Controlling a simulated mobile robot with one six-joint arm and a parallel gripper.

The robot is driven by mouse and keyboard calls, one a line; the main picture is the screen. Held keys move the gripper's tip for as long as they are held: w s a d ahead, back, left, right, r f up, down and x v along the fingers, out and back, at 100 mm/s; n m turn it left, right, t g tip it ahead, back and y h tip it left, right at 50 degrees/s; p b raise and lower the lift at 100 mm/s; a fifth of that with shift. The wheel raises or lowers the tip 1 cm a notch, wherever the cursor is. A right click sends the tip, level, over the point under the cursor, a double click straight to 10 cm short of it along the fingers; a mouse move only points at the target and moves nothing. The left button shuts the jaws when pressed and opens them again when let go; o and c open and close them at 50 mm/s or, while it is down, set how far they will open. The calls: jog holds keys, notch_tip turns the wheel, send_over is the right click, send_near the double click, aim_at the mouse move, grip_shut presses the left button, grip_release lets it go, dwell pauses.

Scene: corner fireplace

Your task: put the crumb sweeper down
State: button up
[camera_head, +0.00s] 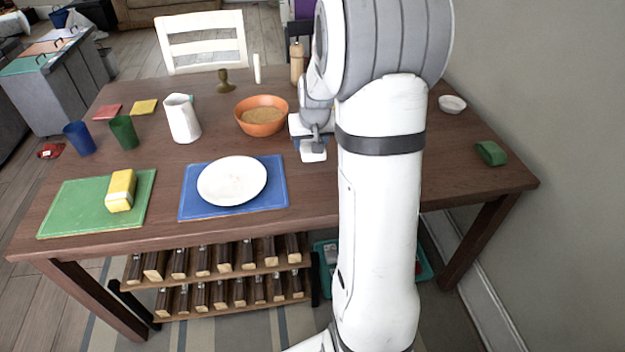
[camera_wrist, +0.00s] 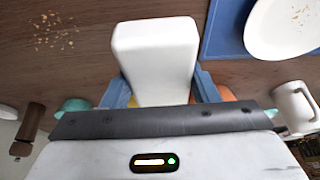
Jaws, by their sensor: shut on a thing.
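The crumb sweeper (camera_wrist: 155,55), a white block with rounded edges, is held between the blue fingers of my gripper (camera_wrist: 160,90) in the wrist view. My gripper is shut on it. In the head view the white end of the sweeper (camera_head: 313,153) shows just right of the orange bowl, above the brown table (camera_head: 310,192). My arm hides part of the gripper and the table behind it. I cannot tell whether the sweeper touches the tabletop. Crumbs (camera_wrist: 55,32) lie on the table to the left in the wrist view.
The orange bowl (camera_head: 262,130), white jug (camera_head: 182,118), and white plate (camera_head: 232,181) on a blue mat (camera_head: 200,211) stand left of my gripper. A wooden mill (camera_head: 297,65) is behind. A small white bowl (camera_head: 452,104) and green object (camera_head: 491,152) are on the right, with bare table between.

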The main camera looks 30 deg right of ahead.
aim_at(310, 173)
notch_tip(310, 173, down, 9)
jog(key=shift+f, duration=0.15)
jog(key=shift+b, duration=0.3)
jog(key=shift+f, duration=0.15)
jog(key=o, duration=1)
jog(key=shift+c, duration=0.2)
